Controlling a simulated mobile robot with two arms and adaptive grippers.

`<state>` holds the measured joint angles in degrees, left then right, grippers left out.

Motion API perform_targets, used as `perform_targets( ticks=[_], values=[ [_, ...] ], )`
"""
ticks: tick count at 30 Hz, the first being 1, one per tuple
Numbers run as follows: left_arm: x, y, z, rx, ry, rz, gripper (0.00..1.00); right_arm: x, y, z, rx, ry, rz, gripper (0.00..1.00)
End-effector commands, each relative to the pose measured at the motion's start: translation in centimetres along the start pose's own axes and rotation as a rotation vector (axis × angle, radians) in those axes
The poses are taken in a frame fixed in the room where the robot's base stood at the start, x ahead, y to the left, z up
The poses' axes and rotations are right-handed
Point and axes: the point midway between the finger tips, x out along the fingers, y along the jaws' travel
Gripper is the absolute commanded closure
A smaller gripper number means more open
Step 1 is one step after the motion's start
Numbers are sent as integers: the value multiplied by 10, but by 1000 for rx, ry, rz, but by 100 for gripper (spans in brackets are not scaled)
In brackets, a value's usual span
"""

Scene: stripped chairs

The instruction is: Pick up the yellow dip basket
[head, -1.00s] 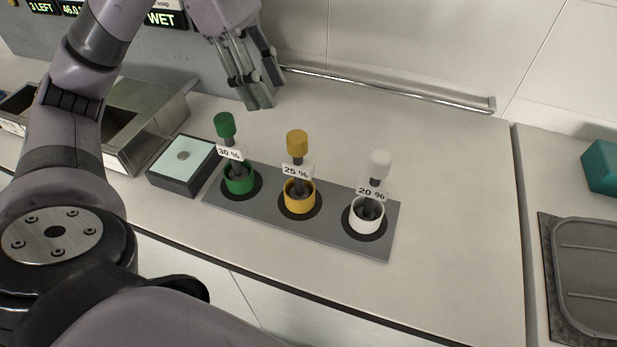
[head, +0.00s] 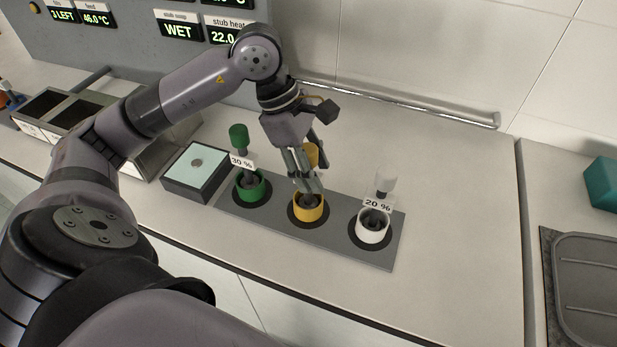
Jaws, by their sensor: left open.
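The yellow dip basket (head: 308,212) stands upright in the middle place of a grey holder plate (head: 383,257). Its yellow knob (head: 312,153) shows partly behind my left gripper (head: 309,180). The gripper is open, with its fingers pointing down in front of the knob and stem, just above the yellow cup. Its fingers hide the stem and the 25 % label. I cannot tell whether the fingers touch the basket. My right gripper is not in view.
A green basket (head: 249,187) labelled 30 % stands to the left of the yellow one, a white basket (head: 373,226) labelled 20 % to the right. A small black-sided box (head: 197,171) sits left of the plate. The counter right of it is clear.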

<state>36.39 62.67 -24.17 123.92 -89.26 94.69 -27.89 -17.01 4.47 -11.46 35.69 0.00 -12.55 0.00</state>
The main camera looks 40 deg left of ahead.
Motion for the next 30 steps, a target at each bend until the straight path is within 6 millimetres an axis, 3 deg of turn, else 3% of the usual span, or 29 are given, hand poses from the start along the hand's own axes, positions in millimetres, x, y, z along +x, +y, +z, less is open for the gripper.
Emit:
perform_targets(
  ticks=[10,27,30],
  values=[
    [9,0,0,1,0,1,59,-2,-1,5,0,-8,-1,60],
    [9,0,0,0,0,1,97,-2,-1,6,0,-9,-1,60],
    [9,0,0,0,0,1,100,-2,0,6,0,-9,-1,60]
  ],
)
